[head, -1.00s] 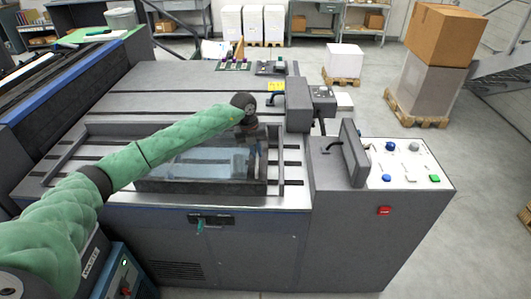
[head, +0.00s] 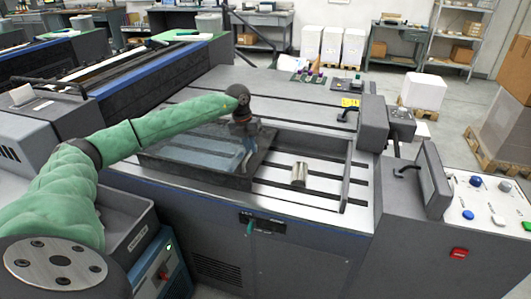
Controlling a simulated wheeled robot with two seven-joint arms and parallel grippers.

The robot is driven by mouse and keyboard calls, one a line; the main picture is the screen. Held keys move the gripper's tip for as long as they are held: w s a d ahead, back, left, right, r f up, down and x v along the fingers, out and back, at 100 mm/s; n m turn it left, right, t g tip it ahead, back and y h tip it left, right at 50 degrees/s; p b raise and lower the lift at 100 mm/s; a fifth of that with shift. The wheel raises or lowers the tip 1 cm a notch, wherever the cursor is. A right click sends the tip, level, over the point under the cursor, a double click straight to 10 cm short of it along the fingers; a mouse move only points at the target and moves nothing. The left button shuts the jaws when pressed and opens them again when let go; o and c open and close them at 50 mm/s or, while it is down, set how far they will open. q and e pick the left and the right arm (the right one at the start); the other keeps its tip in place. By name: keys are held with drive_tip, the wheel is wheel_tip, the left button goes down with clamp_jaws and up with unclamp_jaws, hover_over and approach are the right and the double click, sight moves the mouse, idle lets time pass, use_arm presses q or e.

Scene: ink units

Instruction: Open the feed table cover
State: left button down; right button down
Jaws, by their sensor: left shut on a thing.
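The feed table cover (head: 190,153) is a clear pane in a dark frame. It lies over the left part of the feed table, and the right part of the table (head: 325,165) is uncovered. My left gripper (head: 247,158) points down at the right part of the cover and is shut on it. The exact grip point is partly hidden by the gripper itself. My right gripper is out of view.
A control console (head: 478,200) with buttons and an upright dark panel (head: 431,180) stands at the right. A raised dark rail (head: 349,172) bounds the table's right side. A teal-handled latch (head: 250,227) is on the front face. Boxes stand on the floor behind.

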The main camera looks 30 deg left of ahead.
sight(241, 157)
use_arm(q)
drive_tip(key=shift+s+a, duration=0.25)
drive_tip(key=shift+a, duration=0.75)
drive_tip(key=shift+s+a+b, duration=0.3)
drive_tip(key=shift+a+b, duration=0.15)
drive_tip(key=shift+a, duration=0.5)
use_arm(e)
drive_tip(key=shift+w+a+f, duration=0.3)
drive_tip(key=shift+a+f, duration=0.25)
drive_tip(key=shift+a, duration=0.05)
use_arm(q)
drive_tip(key=c, duration=1.5)
unclamp_jaws()
